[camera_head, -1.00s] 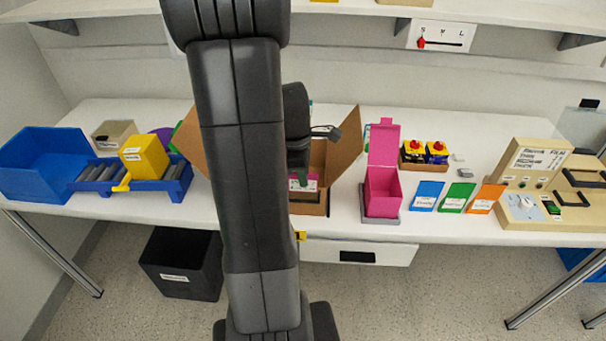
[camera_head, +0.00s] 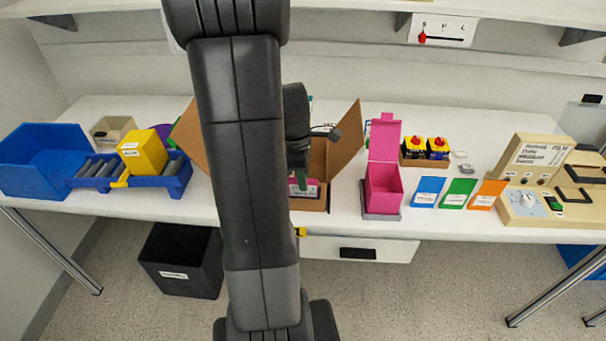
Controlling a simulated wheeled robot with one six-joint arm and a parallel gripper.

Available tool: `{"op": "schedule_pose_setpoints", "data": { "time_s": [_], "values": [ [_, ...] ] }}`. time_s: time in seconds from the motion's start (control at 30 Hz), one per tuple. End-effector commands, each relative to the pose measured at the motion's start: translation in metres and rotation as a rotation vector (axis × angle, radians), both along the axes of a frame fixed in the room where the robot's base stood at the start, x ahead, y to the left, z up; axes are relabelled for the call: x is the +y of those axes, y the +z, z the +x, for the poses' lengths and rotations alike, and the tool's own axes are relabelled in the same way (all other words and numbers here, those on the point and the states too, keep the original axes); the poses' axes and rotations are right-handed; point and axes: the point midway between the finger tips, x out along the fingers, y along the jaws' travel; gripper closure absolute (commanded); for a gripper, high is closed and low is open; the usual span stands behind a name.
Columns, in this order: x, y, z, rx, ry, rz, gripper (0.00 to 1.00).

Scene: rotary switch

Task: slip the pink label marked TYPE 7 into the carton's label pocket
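The open brown carton (camera_head: 345,140) stands on the table behind and to the right of my arm, with its flaps spread. My gripper (camera_head: 301,183) points down at the carton's front side. The pink label (camera_head: 311,183), with a white printed part, is at the fingertips, against or just in front of the carton's front face. My gripper appears shut on it. The print is too small to read. The label pocket cannot be made out behind the label and fingers. My arm hides the carton's left part.
A pink box (camera_head: 383,187) with a raised lid stands close right of the carton. Blue, green and orange cards (camera_head: 458,194) lie farther right, before a beige machine (camera_head: 535,190). A blue tray (camera_head: 130,178) with a yellow box is at left. A black bin (camera_head: 181,262) stands on the floor.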

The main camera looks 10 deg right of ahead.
Motion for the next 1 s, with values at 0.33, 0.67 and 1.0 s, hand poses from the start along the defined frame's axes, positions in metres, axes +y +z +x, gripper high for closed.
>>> {"op": "schedule_pose_setpoints", "data": {
  "time_s": [0.33, 0.67, 1.0],
  "values": [
    [0.004, 0.037, 0.003, -0.007, 0.002, 0.0, 0.68],
    [0.013, 0.109, 0.005, -0.005, 0.001, 0.0, 0.68],
    [0.016, 0.137, 0.005, -0.001, 0.0, 0.0, 0.68]
  ]
}}
